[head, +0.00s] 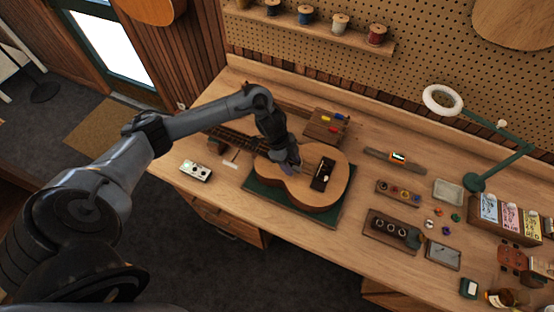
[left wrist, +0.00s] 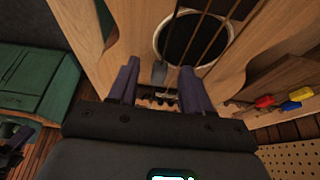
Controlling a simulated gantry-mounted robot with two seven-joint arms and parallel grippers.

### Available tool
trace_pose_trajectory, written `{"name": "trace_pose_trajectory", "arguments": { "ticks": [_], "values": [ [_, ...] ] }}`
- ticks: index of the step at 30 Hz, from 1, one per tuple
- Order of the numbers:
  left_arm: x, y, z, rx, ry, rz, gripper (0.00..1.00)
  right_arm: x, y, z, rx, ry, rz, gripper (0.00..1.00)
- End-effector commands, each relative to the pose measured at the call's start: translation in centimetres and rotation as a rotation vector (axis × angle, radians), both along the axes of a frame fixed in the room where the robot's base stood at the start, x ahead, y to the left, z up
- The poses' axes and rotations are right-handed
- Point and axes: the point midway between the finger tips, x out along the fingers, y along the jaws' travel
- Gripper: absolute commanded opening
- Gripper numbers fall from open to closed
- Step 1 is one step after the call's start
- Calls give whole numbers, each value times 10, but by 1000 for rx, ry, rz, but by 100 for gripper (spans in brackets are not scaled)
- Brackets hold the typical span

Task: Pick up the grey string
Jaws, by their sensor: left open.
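A pale wooden ukulele (head: 328,196) lies on a green mat (head: 262,193) on the bench, neck to the left. My left gripper (head: 294,168) is over its body, fingers pointing down. In the left wrist view, the left gripper's fingers (left wrist: 158,82) are open and apart. Strings (left wrist: 205,25) cross the dark sound hole (left wrist: 187,42) beyond them. A small grey piece (left wrist: 159,72) shows between the fingers; I cannot tell if it is the grey string or if a finger touches it. My right gripper is not in view.
A wooden block (head: 318,131) with coloured handles stands just behind the ukulele. A white-topped box (head: 196,171) is at its left. Small trays (head: 398,191) and a green lamp (head: 492,172) are to the right. Thread spools (head: 340,23) sit on the wall shelf.

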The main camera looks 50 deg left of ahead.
Motion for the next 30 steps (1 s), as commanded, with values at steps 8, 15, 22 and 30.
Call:
{"name": "trace_pose_trajectory", "arguments": {
  "ticks": [8,15,22,30],
  "values": [
    [0,0,-1,0,0,0,43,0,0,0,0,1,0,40],
    [0,0,-1,0,0,0,6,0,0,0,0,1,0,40],
    [0,0,-1,0,0,0,0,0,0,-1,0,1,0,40],
    [1,0,4,1,-1,-1,0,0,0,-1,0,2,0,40]
  ]
}}
